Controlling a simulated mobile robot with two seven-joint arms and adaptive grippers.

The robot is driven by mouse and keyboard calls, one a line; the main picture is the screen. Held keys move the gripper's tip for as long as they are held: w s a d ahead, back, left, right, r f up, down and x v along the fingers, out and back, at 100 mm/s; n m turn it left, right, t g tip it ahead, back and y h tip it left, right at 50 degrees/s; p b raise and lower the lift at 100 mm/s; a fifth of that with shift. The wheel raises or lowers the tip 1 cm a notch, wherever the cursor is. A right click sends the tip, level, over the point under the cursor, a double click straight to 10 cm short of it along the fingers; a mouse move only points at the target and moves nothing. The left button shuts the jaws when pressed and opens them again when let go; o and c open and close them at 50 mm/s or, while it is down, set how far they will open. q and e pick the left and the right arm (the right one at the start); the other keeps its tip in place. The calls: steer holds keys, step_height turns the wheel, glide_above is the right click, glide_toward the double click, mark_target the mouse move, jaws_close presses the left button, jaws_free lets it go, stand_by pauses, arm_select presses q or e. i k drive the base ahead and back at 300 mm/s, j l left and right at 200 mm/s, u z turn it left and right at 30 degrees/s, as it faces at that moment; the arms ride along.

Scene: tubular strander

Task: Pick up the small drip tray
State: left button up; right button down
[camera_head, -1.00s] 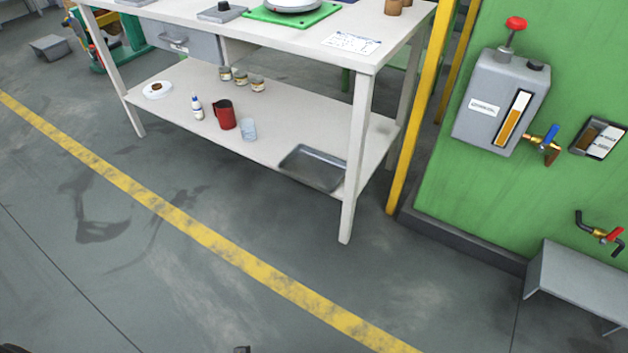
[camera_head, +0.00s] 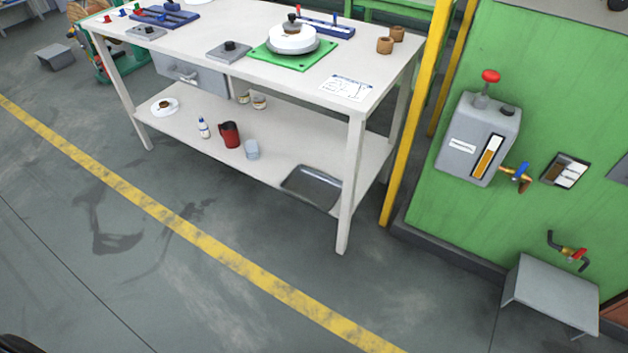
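A shallow, grey metal tray (camera_head: 312,189), which looks like the small drip tray, lies flat on the right end of the table's lower shelf (camera_head: 205,150). Its right end is close to the front right table leg, which partly covers it from this view. The tray looks empty. Neither of my grippers is in view, and nothing touches the tray.
The white table (camera_head: 225,65) has several items on top. A red jug (camera_head: 230,134), a white bottle (camera_head: 203,128) and a clear cup (camera_head: 252,149) stand on the shelf left of the tray. A yellow post (camera_head: 408,130) and green cabinet (camera_head: 470,215) stand right. Floor in front is clear.

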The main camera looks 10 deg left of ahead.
mark_target(321, 191)
steer(key=i+j+z, duration=0.15)
steer(key=z, duration=0.3)
steer(key=j+z, duration=0.45)
steer(key=i+j+z, duration=0.1)
steer(key=z, duration=0.4)
steer(key=j, duration=0.1)
